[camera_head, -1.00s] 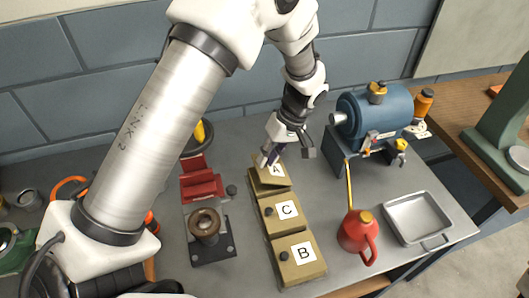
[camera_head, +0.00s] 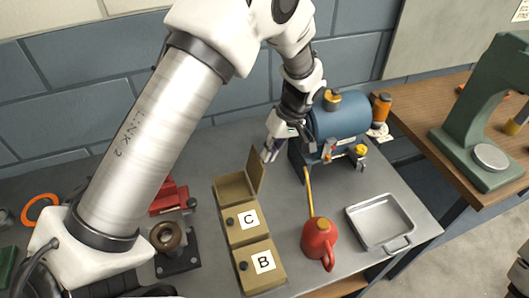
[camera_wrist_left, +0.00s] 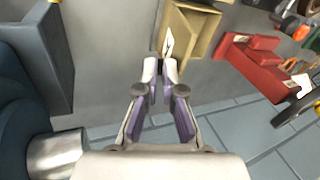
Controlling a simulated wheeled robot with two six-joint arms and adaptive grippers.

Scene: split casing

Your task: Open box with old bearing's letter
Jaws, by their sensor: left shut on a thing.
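Three tan boxes stand in a row on the grey bench. The farthest box (camera_head: 234,191), labelled A in the earlier view, is open, and its lid (camera_head: 257,170) stands roughly upright on its right side. No contents can be made out inside. The boxes marked C (camera_head: 234,237) and B (camera_head: 273,282) are closed, each with a dark knob. My left gripper (camera_head: 270,154) is shut on the lid of box A at its upper edge. The wrist view shows the fingers (camera_wrist_left: 160,75) closed there, by the white label (camera_wrist_left: 168,42). My right gripper is not in view.
A blue motor (camera_head: 338,116) stands close right of my left gripper. A red oil can (camera_head: 319,240) with a long spout and a metal tray (camera_head: 351,225) are to the right. A bearing on a stand (camera_head: 166,236) and a red vise (camera_head: 165,201) are left of the boxes.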

